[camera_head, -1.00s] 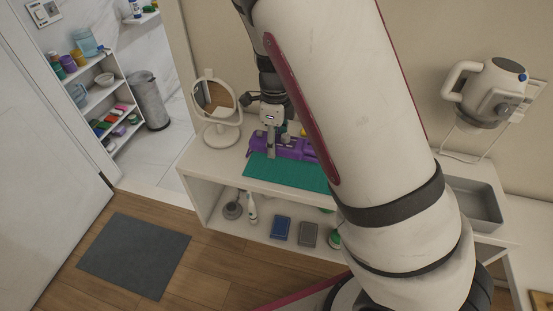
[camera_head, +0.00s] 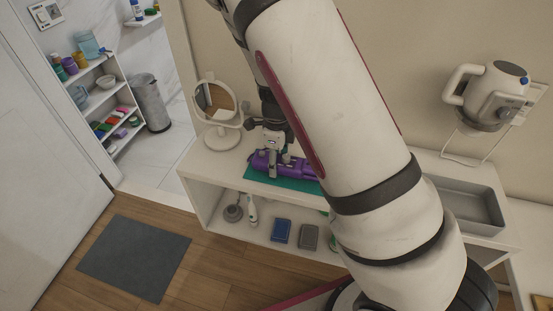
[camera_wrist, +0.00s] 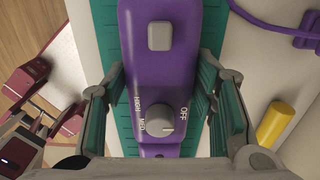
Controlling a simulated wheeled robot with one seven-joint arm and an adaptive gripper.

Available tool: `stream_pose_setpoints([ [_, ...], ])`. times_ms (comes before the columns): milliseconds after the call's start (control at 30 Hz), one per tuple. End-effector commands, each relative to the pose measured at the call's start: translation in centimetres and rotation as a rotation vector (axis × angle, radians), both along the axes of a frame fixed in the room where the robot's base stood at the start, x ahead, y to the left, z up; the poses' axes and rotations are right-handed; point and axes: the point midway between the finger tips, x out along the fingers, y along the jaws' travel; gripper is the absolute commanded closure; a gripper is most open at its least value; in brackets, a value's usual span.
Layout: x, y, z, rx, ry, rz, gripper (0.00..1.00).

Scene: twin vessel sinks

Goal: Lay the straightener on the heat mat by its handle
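The purple straightener (camera_head: 294,168) lies over the teal heat mat (camera_head: 258,176) on the white counter in the head view. I cannot tell whether it touches the mat or hangs just above it. The wrist view shows the straightener's handle (camera_wrist: 160,75), with a grey dial marked OFF, MED and HIGH, and the mat (camera_wrist: 106,25) beneath it. The gripper (camera_head: 272,165) also shows in the head view. My arm hides the mat's right part.
A round mirror (camera_head: 216,100) stands left of the mat. A purple cord (camera_wrist: 275,25) and a yellow cylinder (camera_wrist: 275,123) lie right of the handle. A grey tray (camera_head: 470,212) sits at the counter's right. Several items stand on the shelf below.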

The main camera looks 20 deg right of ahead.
Motion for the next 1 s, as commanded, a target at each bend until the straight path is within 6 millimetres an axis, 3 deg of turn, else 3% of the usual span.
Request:
stream_pose_setpoints([
  [467,0.1,0.0,0.7,0.0,-0.003,-0.001,0.3],
  [1000,0.1,0.1,10.4,0.001,-0.003,0.001,0.3],
])
